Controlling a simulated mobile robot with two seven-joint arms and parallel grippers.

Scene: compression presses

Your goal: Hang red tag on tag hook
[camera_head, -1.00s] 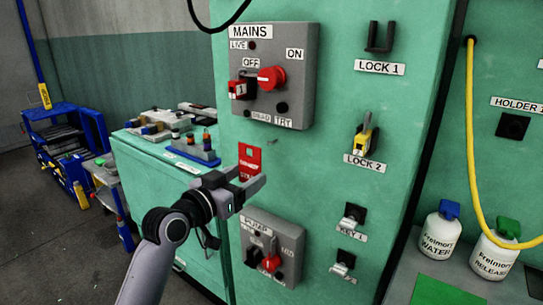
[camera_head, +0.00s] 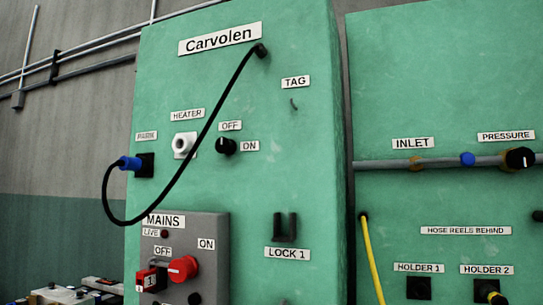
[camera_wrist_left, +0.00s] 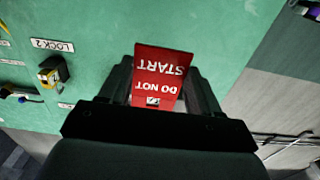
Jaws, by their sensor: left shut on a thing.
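The red tag (camera_wrist_left: 160,72) reads DO NOT START, upside down in the left wrist view. My left gripper (camera_wrist_left: 161,82) is shut on it, with a dark finger on each side. The green cabinet face is behind the tag; their gap is unclear. The tag hook (camera_head: 294,105) is a small dark hook under the TAG label (camera_head: 295,82), high on the green cabinet (camera_head: 230,195) in the head view. Nothing hangs on it. My left gripper is outside the head view. My right gripper is in neither current view.
A black cable (camera_head: 190,170) loops from the cabinet top to a blue plug (camera_head: 129,163), left of the hook. The LOCK 1 bracket (camera_head: 285,227) projects below the hook. In the wrist view, the LOCK 2 padlock (camera_wrist_left: 53,71) is left of the tag. The cabinet face around the hook is clear.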

